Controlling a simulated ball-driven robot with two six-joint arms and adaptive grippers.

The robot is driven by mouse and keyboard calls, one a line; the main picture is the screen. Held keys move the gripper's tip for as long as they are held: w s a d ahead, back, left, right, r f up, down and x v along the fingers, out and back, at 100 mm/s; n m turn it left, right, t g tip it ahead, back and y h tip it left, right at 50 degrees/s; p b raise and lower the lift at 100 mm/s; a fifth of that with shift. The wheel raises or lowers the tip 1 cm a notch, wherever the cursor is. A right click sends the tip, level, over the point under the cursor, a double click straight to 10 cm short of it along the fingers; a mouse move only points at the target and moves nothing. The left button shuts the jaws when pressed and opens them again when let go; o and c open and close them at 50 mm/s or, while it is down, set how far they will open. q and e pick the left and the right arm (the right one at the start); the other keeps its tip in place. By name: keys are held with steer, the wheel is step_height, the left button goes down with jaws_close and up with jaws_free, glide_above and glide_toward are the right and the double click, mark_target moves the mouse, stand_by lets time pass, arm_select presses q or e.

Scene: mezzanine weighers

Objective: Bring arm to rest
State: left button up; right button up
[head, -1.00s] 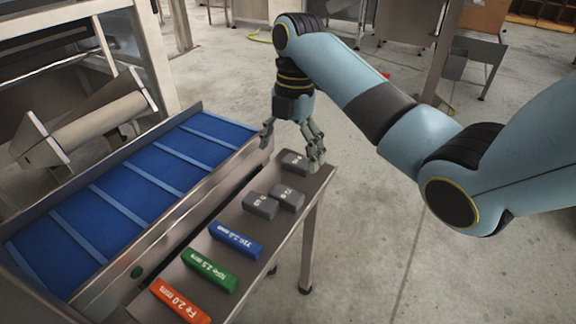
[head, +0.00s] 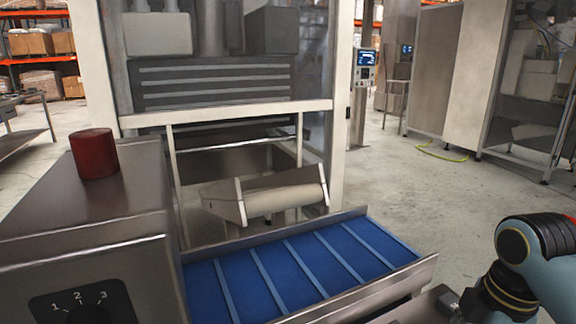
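My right arm shows only as a light-blue link and a black and yellow-ringed wrist at the lower right edge of the head view. Its gripper fingers are cut off below the picture. My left arm and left gripper are not in view. A small piece of the grey shelf (head: 436,303) beside the conveyor shows just left of my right wrist. The blocks on it are almost wholly out of view.
A blue ribbed conveyor (head: 300,268) with metal side rails runs across the lower middle. A metal cabinet (head: 70,235) with a red button (head: 95,153) and a numbered dial (head: 80,303) stands at left. A framed machine (head: 225,120) rises behind. Open concrete floor (head: 420,190) lies at right.

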steer(key=s+a+r+m+t+h, duration=0.1)
steer(key=s+r+m, duration=0.2)
steer(key=s+m, duration=0.45)
steer(key=s+a+r+m+t, duration=0.1)
steer(key=s+r+m+t, duration=0.1)
steer(key=s+m, duration=0.6)
steer(key=s+d+f+g, duration=0.1)
steer(key=s+f, duration=0.1)
steer(key=f, duration=1.2)
steer(key=s+d+f+g, duration=0.1)
steer(key=s+d+f, duration=0.1)
steer(key=f, duration=1.1)
steer(key=s+f+g, duration=0.1)
steer(key=s+f, duration=1.4)
steer(key=s, duration=0.2)
steer(key=shift+s+d+f, duration=0.15)
steer(key=shift+d, duration=0.1)
steer(key=shift+n, duration=0.25)
